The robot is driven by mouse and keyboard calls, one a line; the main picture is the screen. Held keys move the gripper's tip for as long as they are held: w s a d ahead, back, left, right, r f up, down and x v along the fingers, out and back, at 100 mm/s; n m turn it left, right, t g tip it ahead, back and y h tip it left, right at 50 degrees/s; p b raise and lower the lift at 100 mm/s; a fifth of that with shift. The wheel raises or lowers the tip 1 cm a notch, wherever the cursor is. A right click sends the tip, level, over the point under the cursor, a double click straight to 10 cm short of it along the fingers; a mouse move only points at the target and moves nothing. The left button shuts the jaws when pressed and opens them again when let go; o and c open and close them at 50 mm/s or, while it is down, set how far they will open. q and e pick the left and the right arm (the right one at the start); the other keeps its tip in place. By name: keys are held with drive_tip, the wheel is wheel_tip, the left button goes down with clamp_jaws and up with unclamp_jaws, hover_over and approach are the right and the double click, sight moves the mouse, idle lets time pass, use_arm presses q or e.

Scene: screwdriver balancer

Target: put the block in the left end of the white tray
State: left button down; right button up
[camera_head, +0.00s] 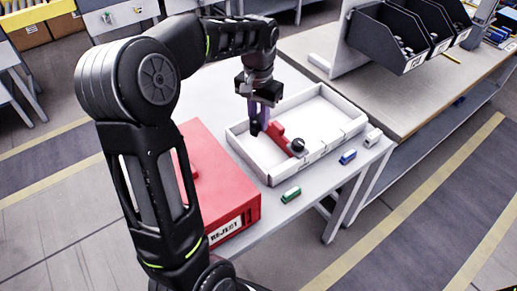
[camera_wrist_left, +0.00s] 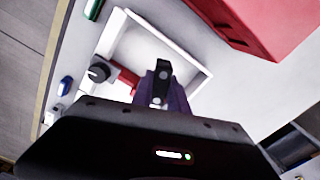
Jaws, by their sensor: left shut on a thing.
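The white tray (camera_head: 347,135) is a shallow open box on the table; it also shows in the wrist view (camera_wrist_left: 181,47). My left gripper (camera_head: 260,116) points down over the tray's left part. Its purple-tinted fingers are shut on a small dark block (camera_head: 254,128), seen between the fingertips in the wrist view (camera_wrist_left: 161,84). I cannot tell whether the block touches the tray floor. A red piece with a black round knob (camera_head: 298,145) lies in the tray, just right of the gripper. My right gripper is not in view.
A red reject box (camera_head: 228,207) stands close to the tray's left side. Green (camera_head: 291,195), blue (camera_head: 348,156) and white (camera_head: 373,137) small items lie along the table's front edge. The tray's right part is empty.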

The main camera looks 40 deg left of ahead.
use_arm(q)
wheel_tip(320, 180, down, 6)
drive_tip(key=shift+r, duration=0.1)
drive_tip(key=shift+f, duration=1.85)
drive_tip(key=shift+f, duration=0.1)
drive_tip(key=c, duration=1.3)
unclamp_jaws()
wheel_tip(320, 180, up, 12)
drive_tip(key=shift+r, duration=0.15)
